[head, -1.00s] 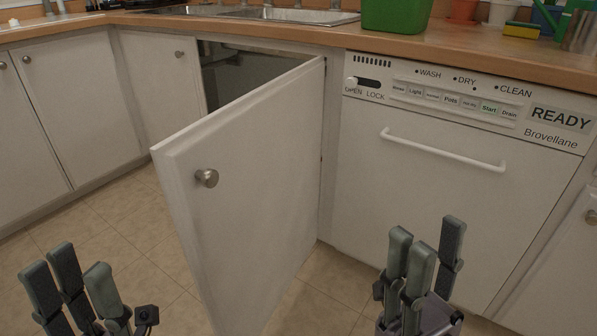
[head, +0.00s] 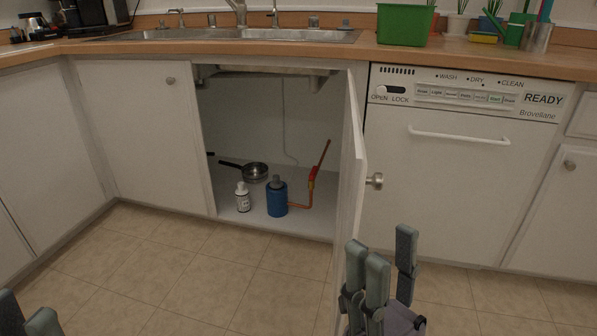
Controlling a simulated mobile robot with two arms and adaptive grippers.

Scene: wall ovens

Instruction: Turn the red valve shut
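The red valve (head: 312,178) sits on a copper pipe (head: 325,152) inside the open cabinet under the sink, at the right side near the door. Its handle is small, so its exact angle is hard to tell. The white cabinet door (head: 352,170) stands open, seen nearly edge-on. My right gripper (head: 385,262) is open and empty, its fingers upright and apart, below and right of the valve in the picture, in front of the door's lower part. My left gripper (head: 27,312) shows only fingertips at the bottom left corner; they are apart and hold nothing visible.
A blue canister (head: 277,198), a white bottle (head: 242,197) and a pan (head: 256,172) stand in the cabinet left of the valve. The door's round knob (head: 375,181) sticks out right, before the dishwasher (head: 450,200). The tiled floor (head: 200,265) before the cabinet is clear.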

